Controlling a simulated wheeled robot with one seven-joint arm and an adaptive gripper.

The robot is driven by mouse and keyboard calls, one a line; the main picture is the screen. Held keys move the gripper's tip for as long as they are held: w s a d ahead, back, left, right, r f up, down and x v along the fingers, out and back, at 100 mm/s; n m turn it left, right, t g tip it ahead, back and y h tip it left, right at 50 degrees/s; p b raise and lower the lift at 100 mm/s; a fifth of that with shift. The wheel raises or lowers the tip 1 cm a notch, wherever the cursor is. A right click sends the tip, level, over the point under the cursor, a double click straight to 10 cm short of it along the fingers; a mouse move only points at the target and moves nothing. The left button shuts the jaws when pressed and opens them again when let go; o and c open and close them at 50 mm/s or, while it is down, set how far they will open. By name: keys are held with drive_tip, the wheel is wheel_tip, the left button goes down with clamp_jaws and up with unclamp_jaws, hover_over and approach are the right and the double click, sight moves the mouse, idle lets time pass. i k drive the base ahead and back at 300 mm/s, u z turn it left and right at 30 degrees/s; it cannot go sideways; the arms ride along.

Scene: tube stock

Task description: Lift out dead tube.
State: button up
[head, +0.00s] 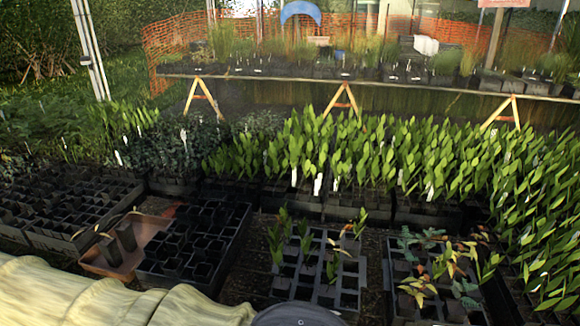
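A black tube tray (328,286) stands in the lower middle, with many empty cells. It holds a few green seedlings (276,245) and a seedling with brownish leaves (340,248). A second tray (404,306) to its right holds blue-green seedlings (465,290) and several with yellow-brown leaves (448,262). I cannot tell for sure which tube is dead. A reddish-brown open box (105,262) at the left has a few dark tubes (126,237) in it. My gripper is not in view.
Dark trays of mostly empty cells (205,235) flank the box. Dense green seedlings (340,150) crowd behind and at right. A bench on wooden trestles (342,97) stands farther back. A pale ribbed, rounded thing (95,297) covers the lower left.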

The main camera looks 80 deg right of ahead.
sight(329, 255)
drive_tip(key=i, duration=1.8)
drive_tip(key=z, duration=4.25)
drive_tip(key=i, duration=1.05)
drive_tip(key=k, duration=0.4)
drive_tip(key=u, duration=0.05)
